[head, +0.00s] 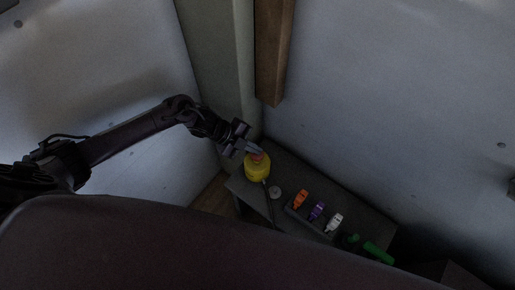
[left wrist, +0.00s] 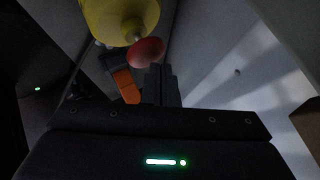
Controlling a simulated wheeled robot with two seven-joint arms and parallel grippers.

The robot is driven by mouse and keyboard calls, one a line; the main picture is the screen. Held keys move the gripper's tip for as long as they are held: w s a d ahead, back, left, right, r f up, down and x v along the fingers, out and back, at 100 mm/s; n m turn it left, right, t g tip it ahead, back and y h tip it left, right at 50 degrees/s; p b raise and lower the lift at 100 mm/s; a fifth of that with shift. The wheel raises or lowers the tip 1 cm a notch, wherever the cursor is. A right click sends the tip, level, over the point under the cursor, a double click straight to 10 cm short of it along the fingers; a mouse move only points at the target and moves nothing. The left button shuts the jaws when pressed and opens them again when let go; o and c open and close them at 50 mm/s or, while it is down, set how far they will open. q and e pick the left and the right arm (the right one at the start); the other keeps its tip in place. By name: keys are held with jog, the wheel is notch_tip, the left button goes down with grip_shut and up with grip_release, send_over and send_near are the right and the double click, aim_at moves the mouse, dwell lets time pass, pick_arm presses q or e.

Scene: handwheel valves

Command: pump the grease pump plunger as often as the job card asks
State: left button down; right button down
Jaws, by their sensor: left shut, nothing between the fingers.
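The grease pump (head: 257,171) is a yellow cylinder on a small dark table, with a red plunger knob (head: 258,158) on top. In the left wrist view the yellow pump body (left wrist: 112,14) and red knob (left wrist: 146,52) show at the top. My left gripper (head: 252,148) is shut and empty, its fingertips right at the red knob. In the left wrist view the shut fingers (left wrist: 161,84) overlap the knob's lower edge; I cannot tell whether they touch it. I make out no job card. My right gripper is not in view.
On the dark table (head: 273,158) stand a grey round piece (head: 275,193), a rack with orange (head: 301,199), purple (head: 317,211) and white (head: 335,222) pieces, and a green item (head: 377,252). Pale walls and a brown post (head: 273,60) close in behind.

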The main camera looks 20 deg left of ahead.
pick_arm(q)
jog(key=shift+r+p, duration=0.75)
jog(key=shift+r, duration=0.4)
notch_tip(320, 180, up, 5)
jog(key=p, duration=0.4)
dwell(2.0)
notch_tip(320, 180, up, 4)
jog(key=n+p, duration=0.1)
jog(key=n, duration=1.8)
jog(key=shift+s+t+p, duration=0.15)
jog(key=shift+t+p, duration=0.2)
jog(key=shift+t, duration=0.05)
